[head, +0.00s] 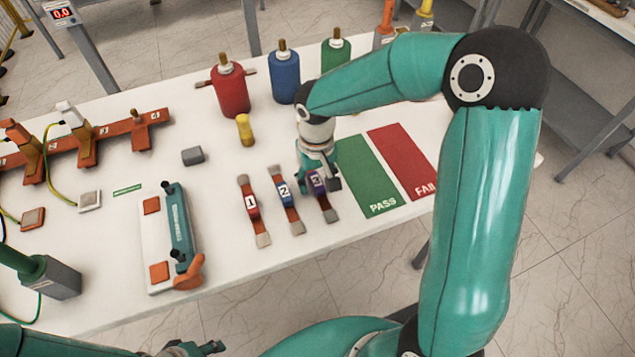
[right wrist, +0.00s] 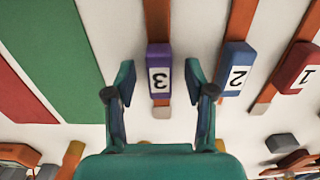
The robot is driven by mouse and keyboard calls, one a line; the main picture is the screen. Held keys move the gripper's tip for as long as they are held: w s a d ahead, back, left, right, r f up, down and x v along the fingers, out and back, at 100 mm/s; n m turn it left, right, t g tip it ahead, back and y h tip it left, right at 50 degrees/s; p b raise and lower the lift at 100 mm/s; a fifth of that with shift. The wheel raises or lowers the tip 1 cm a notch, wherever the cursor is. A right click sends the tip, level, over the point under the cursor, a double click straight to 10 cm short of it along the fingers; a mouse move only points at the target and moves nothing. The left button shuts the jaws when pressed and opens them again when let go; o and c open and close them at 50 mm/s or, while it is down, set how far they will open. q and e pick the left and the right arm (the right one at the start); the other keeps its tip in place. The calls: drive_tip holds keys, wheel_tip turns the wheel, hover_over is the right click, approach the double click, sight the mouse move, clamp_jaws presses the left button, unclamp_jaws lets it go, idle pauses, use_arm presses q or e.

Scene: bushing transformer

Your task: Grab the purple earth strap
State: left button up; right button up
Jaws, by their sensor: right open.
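The purple earth strap (head: 317,184), marked 3, lies on the white table as the rightmost of three straps. It also shows in the right wrist view (right wrist: 158,54), upside down. My right gripper (head: 321,180) is over this strap and hides part of it. In the right wrist view its open fingers (right wrist: 160,70) appear one on each side of the purple block, with gaps to both. I cannot tell how far down they reach. My left gripper (head: 200,349) shows only partly at the bottom edge, and its jaws are unclear.
The blue strap 2 (head: 284,190) and red strap 1 (head: 252,206) lie close to the left. A green PASS mat (head: 368,175) and red FAIL mat (head: 404,160) lie to the right. Red, blue and green bushings (head: 285,78) stand behind, with a yellow piece (head: 245,129) nearer.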

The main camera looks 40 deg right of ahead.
clamp_jaws()
drive_tip(key=shift+r, duration=0.15)
